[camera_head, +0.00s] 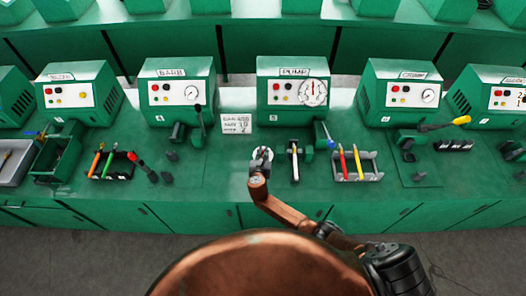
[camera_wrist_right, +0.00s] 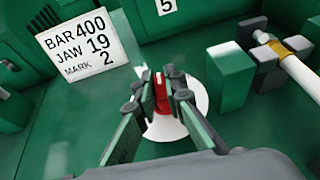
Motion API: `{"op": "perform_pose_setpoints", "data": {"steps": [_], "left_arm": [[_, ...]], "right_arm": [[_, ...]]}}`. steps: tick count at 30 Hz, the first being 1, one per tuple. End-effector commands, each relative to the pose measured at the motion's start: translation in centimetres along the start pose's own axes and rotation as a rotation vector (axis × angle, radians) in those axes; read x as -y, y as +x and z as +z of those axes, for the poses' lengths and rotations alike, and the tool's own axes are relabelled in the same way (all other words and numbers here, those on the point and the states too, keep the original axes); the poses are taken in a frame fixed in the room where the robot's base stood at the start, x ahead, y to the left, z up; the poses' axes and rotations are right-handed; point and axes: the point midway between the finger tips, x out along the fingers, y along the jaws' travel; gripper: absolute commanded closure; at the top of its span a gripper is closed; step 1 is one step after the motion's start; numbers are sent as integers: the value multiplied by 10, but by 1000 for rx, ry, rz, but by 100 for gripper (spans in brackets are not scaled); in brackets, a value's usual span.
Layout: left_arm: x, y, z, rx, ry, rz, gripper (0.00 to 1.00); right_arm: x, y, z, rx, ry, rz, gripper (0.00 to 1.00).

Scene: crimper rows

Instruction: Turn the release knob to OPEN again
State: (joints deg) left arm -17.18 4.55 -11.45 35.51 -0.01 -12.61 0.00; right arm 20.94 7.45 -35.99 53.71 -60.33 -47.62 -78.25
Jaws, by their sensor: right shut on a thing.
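The release knob (camera_wrist_right: 162,97) is a small red bar on a round white plate (camera_wrist_right: 196,122) in the right wrist view. My right gripper (camera_wrist_right: 158,92) is closed around the red knob from both sides. In the head view my right gripper (camera_head: 262,158) is over the plate on the bench, in front of the PUMP machine (camera_head: 293,75). It hides the knob there. No OPEN mark can be read on the plate. My left gripper is not in view.
A card (camera_head: 236,124) reading BAR 400, JAW 19, MARK 2 stands behind and left of the plate.

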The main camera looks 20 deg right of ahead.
Motion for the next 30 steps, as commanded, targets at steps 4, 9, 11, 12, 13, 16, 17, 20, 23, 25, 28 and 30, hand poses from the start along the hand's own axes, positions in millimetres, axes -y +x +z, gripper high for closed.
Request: {"op": "perform_pose_setpoints", "data": {"steps": [4,9,11,12,13,16,17,20,23,25,28,30], "left_arm": [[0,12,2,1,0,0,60],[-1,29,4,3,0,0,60],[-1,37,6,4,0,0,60],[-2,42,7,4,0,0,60],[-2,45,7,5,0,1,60],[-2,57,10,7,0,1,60],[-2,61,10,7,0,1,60],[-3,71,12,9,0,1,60],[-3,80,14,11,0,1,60],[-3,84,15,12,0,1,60],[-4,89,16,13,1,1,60],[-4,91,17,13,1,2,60]], "right_arm": [[-4,1,-3,0,56,-126,100],[-4,2,-4,1,116,-273,100],[-4,2,-4,0,136,-322,100],[-3,2,-5,0,148,-354,100],[-4,2,-4,0,158,-376,100],[-3,2,-5,0,187,-448,100],[-3,2,-4,0,195,-467,100],[-2,2,-4,0,218,-526,100],[-1,2,-4,0,238,-574,100],[-1,2,-3,0,248,-599,100],[-1,1,-2,0,260,-627,100],[0,1,-2,-1,266,-642,100]]}}
